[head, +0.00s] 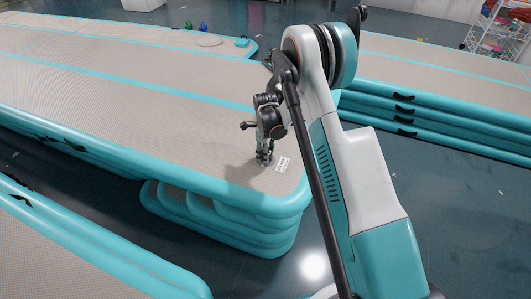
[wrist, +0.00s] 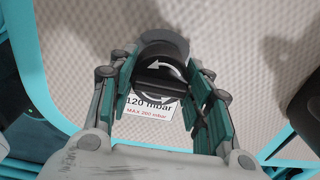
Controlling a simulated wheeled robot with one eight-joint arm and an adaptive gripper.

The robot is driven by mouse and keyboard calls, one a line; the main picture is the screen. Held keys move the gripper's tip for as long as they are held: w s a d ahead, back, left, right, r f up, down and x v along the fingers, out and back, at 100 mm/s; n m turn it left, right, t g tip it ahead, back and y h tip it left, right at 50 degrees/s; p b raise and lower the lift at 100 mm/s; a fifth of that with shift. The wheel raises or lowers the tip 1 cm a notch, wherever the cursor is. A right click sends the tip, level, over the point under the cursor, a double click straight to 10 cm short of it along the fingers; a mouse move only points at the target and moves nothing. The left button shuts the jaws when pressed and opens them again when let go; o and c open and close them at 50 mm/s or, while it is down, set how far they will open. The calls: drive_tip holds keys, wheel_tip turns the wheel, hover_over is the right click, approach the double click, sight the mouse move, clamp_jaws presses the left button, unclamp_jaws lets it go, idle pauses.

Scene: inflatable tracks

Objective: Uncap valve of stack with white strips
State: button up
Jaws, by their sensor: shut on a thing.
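The black valve cap (wrist: 160,82), with white curved arrows on its face, sits between the two fingers of my gripper (wrist: 164,92) in the wrist view. The fingers are shut on the cap from both sides. In the head view my gripper (head: 264,158) points straight down at the near right corner of a stack of inflatable tracks (head: 180,135) with a grey top and teal edges. The cap is hidden by the fingers there. I cannot make out white strips on this stack.
A white pressure label (head: 283,164) lies on the top beside my gripper; it reads 120 mbar in the wrist view (wrist: 150,107). Another stack (head: 430,75) stands at the right and another track (head: 60,260) at the near left. Dark floor (head: 450,225) is free at the right.

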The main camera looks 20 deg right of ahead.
drive_tip(key=shift+r+p, duration=0.7)
drive_tip(key=shift+r, duration=1.05)
